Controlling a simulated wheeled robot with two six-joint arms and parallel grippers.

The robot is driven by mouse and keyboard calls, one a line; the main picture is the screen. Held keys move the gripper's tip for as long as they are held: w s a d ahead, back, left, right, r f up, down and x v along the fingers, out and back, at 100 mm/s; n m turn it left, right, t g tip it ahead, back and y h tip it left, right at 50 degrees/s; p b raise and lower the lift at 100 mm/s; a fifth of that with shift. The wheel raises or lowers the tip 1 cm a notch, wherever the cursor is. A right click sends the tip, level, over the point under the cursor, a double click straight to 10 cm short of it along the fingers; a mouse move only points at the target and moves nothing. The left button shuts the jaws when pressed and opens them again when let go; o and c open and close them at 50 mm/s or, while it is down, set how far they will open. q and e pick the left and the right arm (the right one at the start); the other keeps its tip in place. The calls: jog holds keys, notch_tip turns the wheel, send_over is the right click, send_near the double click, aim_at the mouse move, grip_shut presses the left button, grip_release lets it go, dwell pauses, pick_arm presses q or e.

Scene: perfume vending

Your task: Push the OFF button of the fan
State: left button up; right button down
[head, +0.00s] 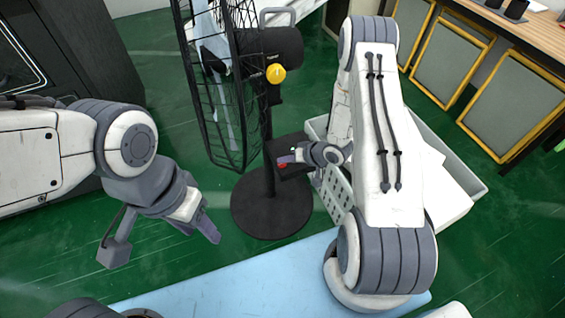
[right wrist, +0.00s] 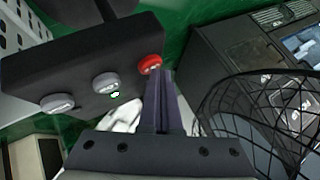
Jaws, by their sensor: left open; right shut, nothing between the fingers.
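The black fan (head: 222,85) stands on a round black base (head: 272,205), with a yellow knob (head: 275,73) behind its cage. Its dark control box (head: 296,172) is low on the pole. In the right wrist view the box (right wrist: 75,62) has a red button (right wrist: 150,64) and two grey buttons (right wrist: 105,82), with a small green light between. My right gripper (head: 288,158) is shut and empty, its fingertips (right wrist: 165,76) right beside the red button's edge; I cannot tell whether they touch. My left gripper (head: 210,232) is open and empty, left of the fan base.
A light grey crate (head: 470,190) with white boxes stands behind my right arm. A pale blue surface (head: 230,285) lies in front. A dark cabinet (head: 70,60) is at the left, and a wooden table (head: 530,35) at the right. Green floor is clear left of the fan.

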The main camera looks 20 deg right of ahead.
aim_at(285, 165)
jog(key=shift+f, duration=0.1)
dwell(0.4)
jog(key=shift+r+p, duration=0.85)
jog(key=shift+p, duration=0.05)
jog(key=shift+r, duration=0.1)
notch_tip(285, 165, up, 5)
jog(key=p, duration=0.5)
dwell(0.4)
